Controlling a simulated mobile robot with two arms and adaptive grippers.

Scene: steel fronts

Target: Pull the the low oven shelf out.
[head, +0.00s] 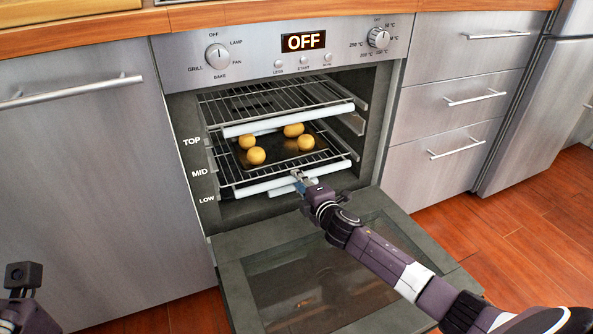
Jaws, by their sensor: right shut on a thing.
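The oven (180,130) is open, with its door (325,270) folded down. The low oven shelf (248,189) is a wire rack with a white front bar, in the lower part of the cavity between the MID and LOW labels. My right gripper (300,182) is shut on this front bar, right of its middle, and hides a small part of it. A dark part of my left arm shows at the lower left, away from the oven; its fingers cannot be made out.
A dark baking tray (277,148) with several round buns (256,156) is in the oven above the low shelf's bars. An upper wire rack (270,103) sits above it. The panel display reads OFF. Steel drawers (445,155) stand at the right.

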